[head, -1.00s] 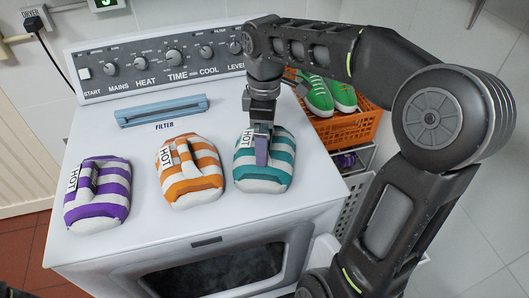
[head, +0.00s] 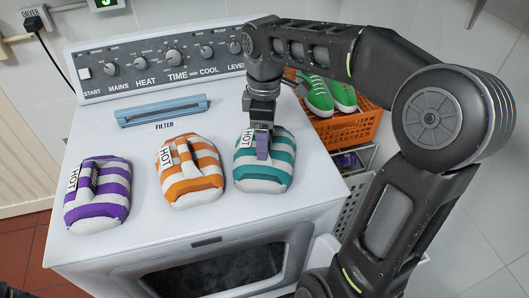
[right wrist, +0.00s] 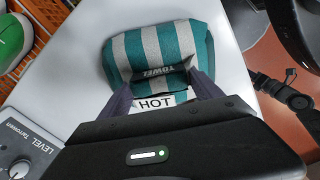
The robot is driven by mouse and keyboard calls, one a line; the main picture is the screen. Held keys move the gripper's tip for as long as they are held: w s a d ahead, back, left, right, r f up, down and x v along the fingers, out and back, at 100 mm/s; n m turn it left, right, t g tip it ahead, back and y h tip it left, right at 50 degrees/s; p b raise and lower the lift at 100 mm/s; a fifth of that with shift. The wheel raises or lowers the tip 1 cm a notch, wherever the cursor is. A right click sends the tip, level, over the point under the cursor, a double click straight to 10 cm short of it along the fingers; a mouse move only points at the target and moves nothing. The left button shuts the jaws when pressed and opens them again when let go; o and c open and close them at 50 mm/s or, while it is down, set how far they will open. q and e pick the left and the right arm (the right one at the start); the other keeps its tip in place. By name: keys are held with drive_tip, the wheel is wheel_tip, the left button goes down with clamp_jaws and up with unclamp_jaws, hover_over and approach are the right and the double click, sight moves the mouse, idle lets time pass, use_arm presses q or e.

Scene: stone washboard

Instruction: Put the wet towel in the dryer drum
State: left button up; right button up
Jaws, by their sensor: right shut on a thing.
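Three striped bundles lie on the white dryer top: a purple one (head: 97,213), an orange one (head: 195,190) and a teal one (head: 263,180). Each bears a HOT label. In the right wrist view the teal bundle (right wrist: 165,50) also reads TOWEL. My right gripper (head: 262,150) points down onto the teal bundle, with its fingers shut on its upper part; the bundle appears to rest on the dryer. The same gripper (right wrist: 160,90) shows in the right wrist view. The dryer door (head: 215,270) at the front looks closed, with a dark window. My left gripper is out of view.
A control panel with knobs (head: 175,57) runs along the back of the dryer (head: 130,140). A blue filter handle (head: 162,110) lies before it. Right of the dryer, an orange basket (head: 345,131) holds green shoes (head: 318,95). The dryer top's front strip is clear.

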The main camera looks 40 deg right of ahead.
drive_tip(key=c, duration=1.4)
drive_tip(key=shift+r, duration=0.15)
drive_tip(key=shift+c, duration=0.2)
drive_tip(key=shift+w+r, duration=0.1)
drive_tip(key=shift+r, duration=0.1)
wheel_tip(320, 180, up, 4)
drive_tip(key=shift+f, duration=0.1)
wheel_tip(320, 180, up, 4)
drive_tip(key=p, duration=0.4)
drive_tip(key=shift+r, duration=0.2)
drive_tip(key=shift+r+p, duration=0.65)
drive_tip(key=shift+p, duration=0.1)
drive_tip(key=shift+f, duration=0.1)
